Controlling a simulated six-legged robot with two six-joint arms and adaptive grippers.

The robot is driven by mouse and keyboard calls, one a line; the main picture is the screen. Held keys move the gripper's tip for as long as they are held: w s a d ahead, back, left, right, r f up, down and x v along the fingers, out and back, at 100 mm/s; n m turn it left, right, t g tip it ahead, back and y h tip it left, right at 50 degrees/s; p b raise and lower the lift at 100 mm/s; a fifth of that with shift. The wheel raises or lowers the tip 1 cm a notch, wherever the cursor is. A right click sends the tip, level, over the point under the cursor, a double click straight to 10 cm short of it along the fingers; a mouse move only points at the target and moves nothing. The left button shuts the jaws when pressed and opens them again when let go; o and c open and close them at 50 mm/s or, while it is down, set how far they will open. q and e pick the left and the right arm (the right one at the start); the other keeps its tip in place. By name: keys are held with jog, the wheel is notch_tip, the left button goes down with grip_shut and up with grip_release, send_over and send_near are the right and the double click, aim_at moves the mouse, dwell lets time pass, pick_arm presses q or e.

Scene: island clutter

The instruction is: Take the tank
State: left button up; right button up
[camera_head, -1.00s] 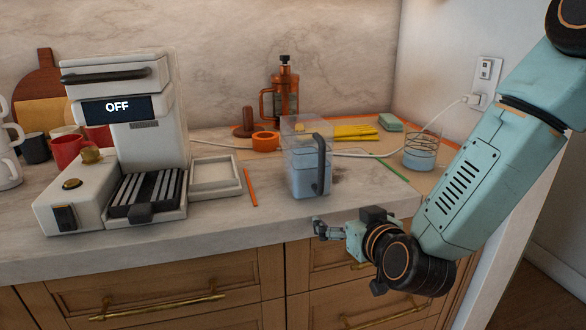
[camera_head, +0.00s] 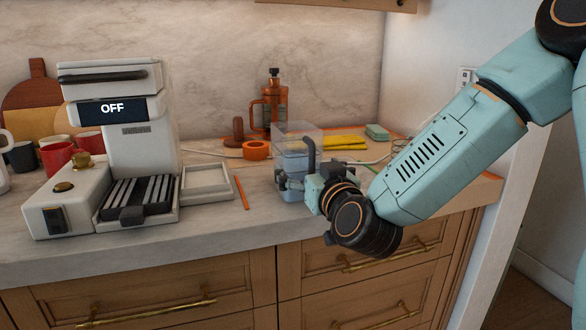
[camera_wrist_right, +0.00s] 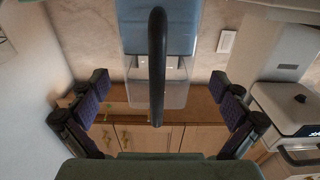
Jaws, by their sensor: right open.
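The tank (camera_head: 296,142) is a clear box with bluish water and a dark upright handle on its right side. It stands upright on the marble counter. In the right wrist view the tank (camera_wrist_right: 184,32) shows upside down, and its black handle (camera_wrist_right: 157,60) lies between my spread fingers. My right gripper (camera_head: 284,183) is open in front of the tank and hides part of its lower right side. The wrist view shows clear gaps between the handle and both fingers (camera_wrist_right: 161,100). Whether the fingers reach past the handle I cannot tell. My left gripper is not in view.
A coffee machine (camera_head: 135,135) reading OFF stands at left, with a white tray (camera_head: 207,195) beside it. An orange pencil (camera_head: 241,192) lies near the tank. Behind are orange tape (camera_head: 256,151), a French press (camera_head: 272,105) and yellow cloths (camera_head: 345,142). Counter in front is clear.

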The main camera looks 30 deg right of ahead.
jog(key=b+x, duration=0.1)
jog(key=x, duration=0.4)
jog(key=shift+w+d+r, duration=0.1)
jog(key=shift+w+d, duration=0.1)
jog(key=shift+w, duration=0.15)
jog(key=shift+c, duration=0.3)
jog(key=shift+s, duration=0.1)
jog(key=c, duration=1.7)
jog(key=shift+r, duration=0.15)
